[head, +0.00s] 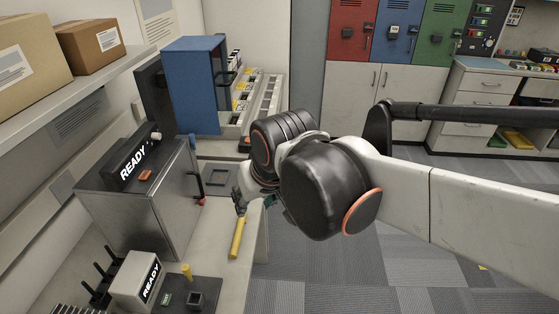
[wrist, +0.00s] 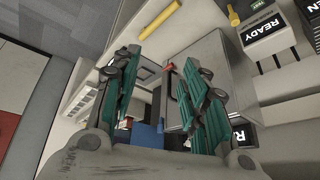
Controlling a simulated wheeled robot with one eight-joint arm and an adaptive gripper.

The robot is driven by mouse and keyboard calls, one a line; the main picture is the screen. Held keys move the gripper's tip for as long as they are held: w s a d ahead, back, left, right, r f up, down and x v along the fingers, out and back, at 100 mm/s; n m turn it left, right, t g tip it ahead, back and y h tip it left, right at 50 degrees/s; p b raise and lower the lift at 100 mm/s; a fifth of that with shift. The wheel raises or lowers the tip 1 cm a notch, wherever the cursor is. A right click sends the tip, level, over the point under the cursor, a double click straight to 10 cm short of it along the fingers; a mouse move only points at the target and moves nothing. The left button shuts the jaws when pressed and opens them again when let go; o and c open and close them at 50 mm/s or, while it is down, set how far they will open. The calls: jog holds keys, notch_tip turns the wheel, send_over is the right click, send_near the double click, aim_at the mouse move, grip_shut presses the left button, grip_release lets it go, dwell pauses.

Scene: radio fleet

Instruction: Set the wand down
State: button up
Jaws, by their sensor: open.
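The wand, a thin yellow stick (head: 237,238), appears to lie on the light bench top (head: 215,225) near its right edge. In the wrist view the wand (wrist: 159,20) shows beyond my fingertips, with bench surface around it. My gripper (head: 240,203) is just past the wand's far end in the head view, partly hidden by my own wrist. In the wrist view my gripper (wrist: 162,62) has its two green-padded fingers spread wide with nothing between them. The wand looks apart from both fingers.
A metal box with a READY sign (head: 150,195) stands left of my gripper, a red-tipped lever on its side. A smaller READY unit (head: 137,280) and a short yellow peg (head: 187,272) sit nearer. A blue cabinet (head: 193,85) stands behind. Open floor lies right.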

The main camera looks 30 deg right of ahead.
jog(key=shift+n+t, duration=0.7)
jog(key=shift+t, duration=0.1)
jog(key=shift+s+a, duration=0.1)
jog(key=shift+s, duration=2.25)
